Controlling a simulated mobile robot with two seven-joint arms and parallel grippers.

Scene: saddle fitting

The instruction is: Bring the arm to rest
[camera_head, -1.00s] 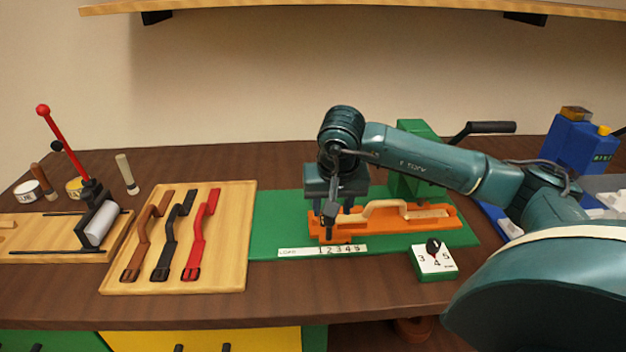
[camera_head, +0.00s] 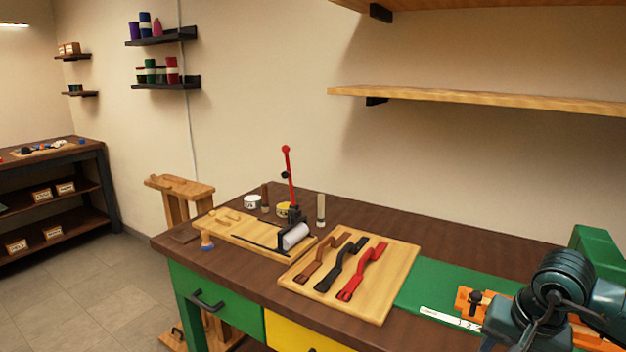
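My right arm (camera_head: 560,290) is at the right edge, over the orange holder (camera_head: 470,302) on the green mat (camera_head: 425,284). Its gripper fingers are hidden behind the arm or cut off by the frame. My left gripper does not show. The light wooden board (camera_head: 398,262) beside the mat carries a brown strap (camera_head: 322,262), a black strap (camera_head: 342,268) and a red strap (camera_head: 362,272).
A wooden fixture with a red-knobbed lever (camera_head: 289,170) and a grey roller (camera_head: 296,236) stands on the left of the bench. Two small tins and upright tools are behind it. A wooden stand (camera_head: 180,186) is beyond the bench end. Shelves hang above.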

